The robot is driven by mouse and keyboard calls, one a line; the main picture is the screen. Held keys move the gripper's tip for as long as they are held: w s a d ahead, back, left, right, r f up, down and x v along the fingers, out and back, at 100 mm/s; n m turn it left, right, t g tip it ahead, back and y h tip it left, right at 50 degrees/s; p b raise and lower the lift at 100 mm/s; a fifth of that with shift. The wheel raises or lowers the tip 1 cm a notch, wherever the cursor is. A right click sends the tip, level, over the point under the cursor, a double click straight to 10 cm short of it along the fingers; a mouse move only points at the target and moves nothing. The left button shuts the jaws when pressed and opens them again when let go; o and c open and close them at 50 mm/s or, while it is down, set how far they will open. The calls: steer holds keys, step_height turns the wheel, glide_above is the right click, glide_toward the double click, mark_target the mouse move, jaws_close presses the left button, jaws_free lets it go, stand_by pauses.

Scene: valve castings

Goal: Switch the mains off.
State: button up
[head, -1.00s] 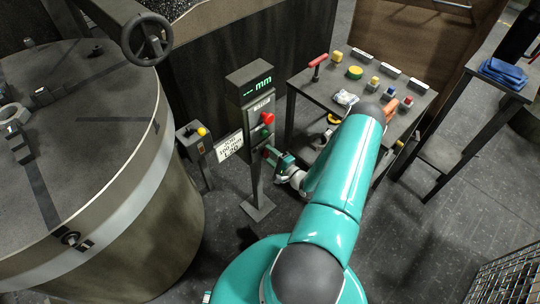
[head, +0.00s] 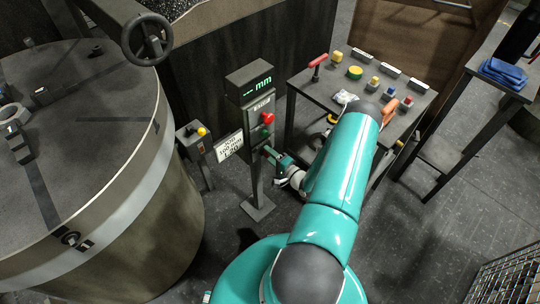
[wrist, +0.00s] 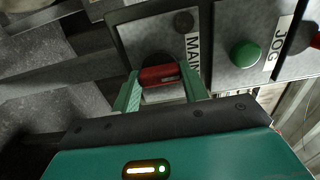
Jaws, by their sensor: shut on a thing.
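The mains switch is a red handle (wrist: 160,77) on a dark round base, on a grey plate (wrist: 140,38) lettered "MAIN", partly cut off. My gripper (wrist: 160,71) has its two green fingers on either side of the red handle and is shut on it. The handle lies across between the fingers, slightly tilted in the wrist view. In the head view my gripper (head: 267,151) is at the lower part of the control post (head: 257,185), below the green button (head: 266,131); the switch itself is hidden there.
A green button (wrist: 245,54) lettered "JOG" is close beside the switch. A red knob (head: 268,118) and a display (head: 257,84) are higher on the post. A sign (head: 230,146) and a yellow-button box (head: 196,140) stand left; a tool table (head: 395,125) stands right.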

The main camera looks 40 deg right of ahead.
steer(key=o, duration=1)
steer(key=shift+s, duration=0.1)
steer(key=s, duration=1.3)
steer(key=shift+s+d, duration=0.2)
steer(key=shift+s, duration=0.15)
